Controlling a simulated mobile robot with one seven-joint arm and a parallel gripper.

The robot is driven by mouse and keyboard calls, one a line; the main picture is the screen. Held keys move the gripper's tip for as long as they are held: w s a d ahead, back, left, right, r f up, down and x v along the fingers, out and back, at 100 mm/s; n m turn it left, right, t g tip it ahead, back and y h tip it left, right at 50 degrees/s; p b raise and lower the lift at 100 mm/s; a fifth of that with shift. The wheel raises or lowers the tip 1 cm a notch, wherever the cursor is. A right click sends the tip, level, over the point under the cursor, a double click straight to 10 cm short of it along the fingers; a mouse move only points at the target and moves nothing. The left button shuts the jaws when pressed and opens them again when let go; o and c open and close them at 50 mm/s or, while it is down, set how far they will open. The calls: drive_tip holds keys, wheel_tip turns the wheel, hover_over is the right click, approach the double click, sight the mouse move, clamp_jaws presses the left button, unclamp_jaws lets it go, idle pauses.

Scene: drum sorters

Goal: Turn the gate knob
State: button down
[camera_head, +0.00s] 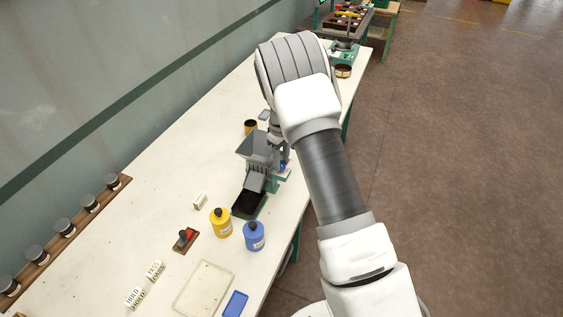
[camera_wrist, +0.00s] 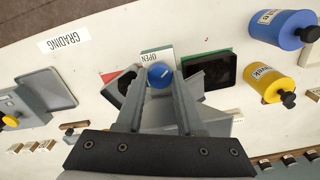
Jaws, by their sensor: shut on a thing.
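The gate knob (camera_wrist: 160,75) is blue with a pale mark on its face. It sits between the fingertips of my gripper (camera_wrist: 157,80), which is shut on it. A white plate reading OPEN (camera_wrist: 157,55) lies just beyond the knob, upside down in the wrist view. In the head view the knob (camera_head: 283,164) shows as a small blue patch beside the grey hopper machine (camera_head: 256,148). My arm hides much of the gripper there. A dark tray (camera_head: 248,205) stands below the machine's chute, and the tray also shows in the wrist view (camera_wrist: 212,69).
A yellow bottle (camera_head: 221,224) and a blue bottle (camera_head: 254,238) stand in front of the tray. A red-handled block (camera_head: 186,237), a shallow cream tray (camera_head: 204,290) and a blue dish (camera_head: 235,304) lie nearer. A wall (camera_head: 90,75) borders the table's left side.

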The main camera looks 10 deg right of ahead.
idle(0.3)
drive_tip(key=c, duration=0.5)
unclamp_jaws()
drive_tip(key=shift+r+p, duration=0.1)
drive_tip(key=shift+p, duration=0.2)
drive_tip(key=shift+r+n+p, duration=0.1)
drive_tip(key=shift+n+p, duration=0.5)
drive_tip(key=shift+n, duration=0.1)
wheel_tip(320, 180, up, 17)
drive_tip(key=b, duration=0.3)
drive_tip(key=shift+s+d+r+m+t+y, duration=0.1)
drive_tip(key=shift+s+d+r+m+t, duration=0.4)
drive_tip(key=shift+s+r, duration=1.5)
drive_tip(key=shift+s+a+r+m+t+y, duration=0.2)
drive_tip(key=shift+s+r+m, duration=0.55)
drive_tip(key=shift+s+r, duration=1.2)
drive_tip(key=shift+s+d+r+m+t, duration=0.35)
drive_tip(key=shift+s+r+m, duration=0.3)
drive_tip(key=shift+s+r, duration=1.3)
